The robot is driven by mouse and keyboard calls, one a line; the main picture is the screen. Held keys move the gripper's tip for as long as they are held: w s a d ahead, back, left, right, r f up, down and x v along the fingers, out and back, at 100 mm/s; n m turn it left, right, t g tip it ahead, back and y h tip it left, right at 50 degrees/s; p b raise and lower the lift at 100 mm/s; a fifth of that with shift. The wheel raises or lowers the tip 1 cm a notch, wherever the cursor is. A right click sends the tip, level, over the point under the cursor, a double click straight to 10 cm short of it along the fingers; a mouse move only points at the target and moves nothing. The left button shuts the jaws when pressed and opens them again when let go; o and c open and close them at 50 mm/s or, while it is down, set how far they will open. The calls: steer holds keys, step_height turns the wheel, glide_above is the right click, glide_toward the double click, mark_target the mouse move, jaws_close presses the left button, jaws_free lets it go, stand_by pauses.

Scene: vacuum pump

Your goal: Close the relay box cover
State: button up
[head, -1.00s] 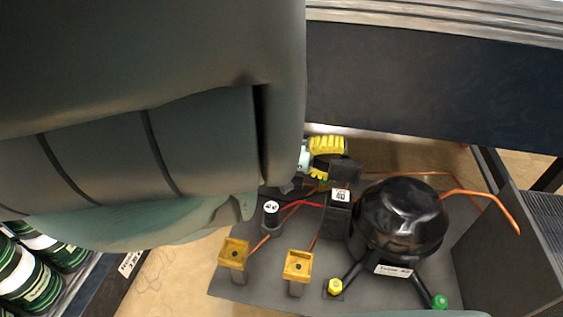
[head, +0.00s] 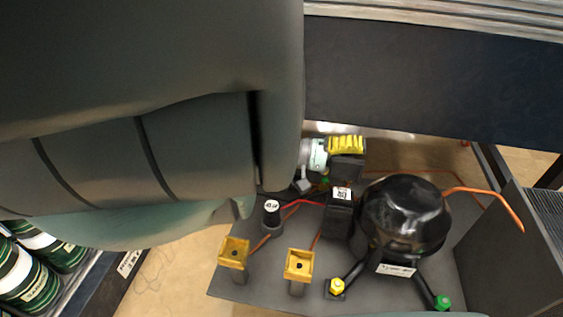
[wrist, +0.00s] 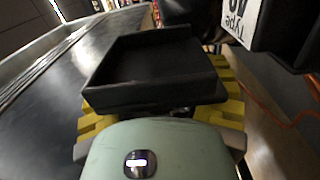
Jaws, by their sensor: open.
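The relay box (head: 339,217) is a black box with a white label, standing against the left side of the black pump dome. Its black cover (head: 346,170) stands out behind the box's top in the head view. In the wrist view the cover (wrist: 150,65) is a shallow tray with raised edges, its hollow side showing. The relay box (wrist: 280,28) is at the upper right there. My gripper (head: 346,145) is open behind the cover. Its yellow fingers show on both sides of the cover in the wrist view, partly hidden by it. I cannot tell whether they touch it.
The black pump dome (head: 403,218) stands right of the relay box, with a copper pipe (head: 485,195). Two yellow blocks (head: 234,253) (head: 299,265) and a small black cylinder (head: 271,217) stand at the left of the base plate. A dark panel (head: 430,85) lies behind.

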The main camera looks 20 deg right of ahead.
jaws_close()
